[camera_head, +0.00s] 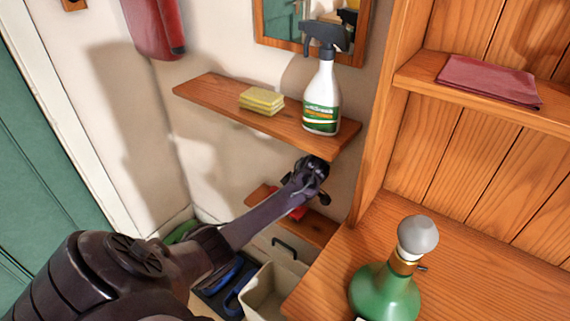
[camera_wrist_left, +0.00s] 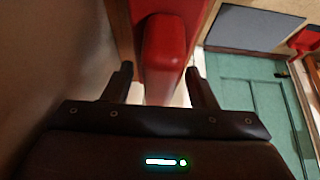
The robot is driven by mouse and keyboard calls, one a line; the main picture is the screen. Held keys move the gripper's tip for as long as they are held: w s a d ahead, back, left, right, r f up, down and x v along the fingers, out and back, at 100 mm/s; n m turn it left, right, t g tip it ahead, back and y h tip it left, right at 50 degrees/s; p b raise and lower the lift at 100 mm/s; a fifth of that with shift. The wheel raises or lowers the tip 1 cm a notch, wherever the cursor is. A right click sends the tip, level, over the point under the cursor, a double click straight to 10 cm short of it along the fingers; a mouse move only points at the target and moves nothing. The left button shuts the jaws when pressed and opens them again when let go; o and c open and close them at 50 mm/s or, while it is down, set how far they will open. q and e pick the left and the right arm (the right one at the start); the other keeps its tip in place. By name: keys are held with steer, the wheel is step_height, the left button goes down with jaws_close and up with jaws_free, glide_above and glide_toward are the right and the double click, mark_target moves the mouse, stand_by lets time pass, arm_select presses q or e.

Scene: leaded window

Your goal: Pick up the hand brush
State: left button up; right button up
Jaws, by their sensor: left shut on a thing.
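The red hand brush (camera_head: 298,211) is at the small lower shelf, partly hidden behind my left arm. My left gripper (camera_head: 316,180) is at this shelf, under the upper shelf's front edge. In the left wrist view the brush's red, rounded body (camera_wrist_left: 168,55) lies between the two dark fingers of my left gripper (camera_wrist_left: 160,76), which is shut on it. The bristles cannot be made out. Whether the brush still touches the shelf cannot be told. My right gripper is not in view.
The upper wooden shelf (camera_head: 215,98), just above my left gripper, holds a yellow sponge stack (camera_head: 262,100) and a spray bottle (camera_head: 322,98). The lower shelf (camera_head: 318,230) is small. A green bottle (camera_head: 385,292) stands on the wooden counter (camera_head: 470,270) at right. A pale bin (camera_head: 268,288) is below.

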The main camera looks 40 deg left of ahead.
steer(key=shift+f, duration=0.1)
arm_select(q)
steer(key=shift+r, duration=0.2)
steer(key=r, duration=0.7)
steer(key=shift+s+r, duration=0.25)
steer(key=shift+r, duration=0.05)
steer(key=s+d, duration=0.1)
steer(key=s, duration=1.4)
steer(key=shift+d+f+p, duration=0.3)
steer(key=s, duration=0.3)
steer(key=shift+s+d, duration=0.15)
steer(key=shift+d, duration=0.05)
jaws_close()
steer(key=shift+s, duration=0.55)
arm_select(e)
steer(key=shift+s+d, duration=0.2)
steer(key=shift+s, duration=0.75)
